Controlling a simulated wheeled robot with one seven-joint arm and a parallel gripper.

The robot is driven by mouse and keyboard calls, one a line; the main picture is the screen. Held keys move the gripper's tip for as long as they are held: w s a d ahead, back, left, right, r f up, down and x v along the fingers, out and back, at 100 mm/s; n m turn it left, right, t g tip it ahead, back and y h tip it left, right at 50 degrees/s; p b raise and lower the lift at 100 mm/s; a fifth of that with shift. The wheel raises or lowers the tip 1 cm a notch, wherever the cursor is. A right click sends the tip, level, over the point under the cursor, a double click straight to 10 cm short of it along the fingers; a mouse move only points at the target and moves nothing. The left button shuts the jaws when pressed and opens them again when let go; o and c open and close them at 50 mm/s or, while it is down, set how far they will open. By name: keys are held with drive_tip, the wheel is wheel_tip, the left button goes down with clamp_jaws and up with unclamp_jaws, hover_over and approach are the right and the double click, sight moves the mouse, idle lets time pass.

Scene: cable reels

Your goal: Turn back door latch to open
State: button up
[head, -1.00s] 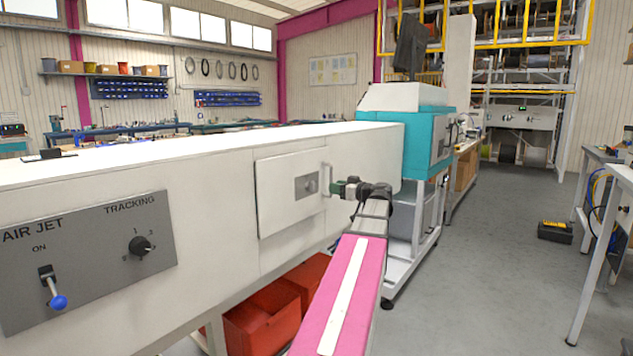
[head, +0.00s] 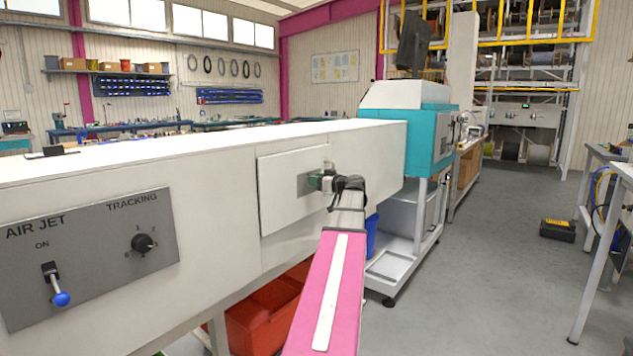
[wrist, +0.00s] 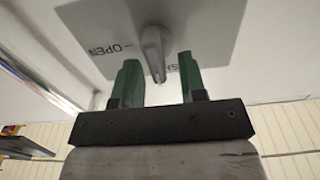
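The back door (head: 285,212) is a white panel on the side of the long white machine, and it looks shut in the head view. The latch (wrist: 154,50) is a small grey lever on a grey plate (wrist: 205,22) in the wrist view. The plate is marked OPEN on the left; a second word beside the lever is partly hidden. My gripper (wrist: 160,82) has two green fingers, open on either side of the lever's tip, with gaps visible on both sides. In the head view my gripper (head: 318,181) is at the plate and hides the latch.
A grey panel (head: 90,250) with an AIR JET switch and a TRACKING knob is left of the door. Red bins (head: 265,318) stand under the machine. A teal and white unit (head: 425,130) stands right of it. The floor on the right is mostly clear.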

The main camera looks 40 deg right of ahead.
drive_tip(key=c, duration=0.6)
drive_tip(key=shift+d+m, duration=0.1)
drive_tip(key=shift+m, duration=0.2)
drive_tip(key=m, duration=0.2)
drive_tip(key=shift+d+m, duration=0.2)
drive_tip(key=shift+m, duration=0.2)
drive_tip(key=m, duration=0.4)
drive_tip(key=d+f+m, duration=0.1)
drive_tip(key=m, duration=0.4)
drive_tip(key=f+m, duration=0.1)
drive_tip(key=m, duration=0.4)
drive_tip(key=shift+w+d, duration=0.2)
drive_tip(key=shift+w, duration=0.05)
drive_tip(key=shift+m, duration=0.4)
